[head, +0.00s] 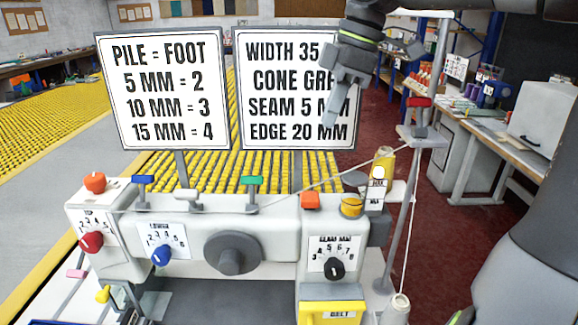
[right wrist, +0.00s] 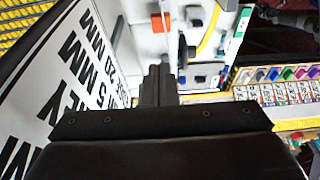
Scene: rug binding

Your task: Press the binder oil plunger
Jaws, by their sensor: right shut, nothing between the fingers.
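The grey binding machine (head: 275,222) stands across the front in the head view. A yellow round cap (head: 351,206) sits at its top right, beside a small labelled part (head: 376,192); I cannot tell for sure which of them is the oil plunger. An orange block (head: 310,200) is just left of the cap and also shows in the right wrist view (right wrist: 161,22). My right gripper (head: 331,118) is shut and empty, pointing down in front of the right sign, above the machine and apart from it. My left gripper is not in view.
Two signs on posts, the left sign (head: 163,88) and the right sign (head: 270,92), stand behind the machine. A thread stand (head: 414,190) with a taut thread rises at the right. A workbench (head: 490,130) is farther right.

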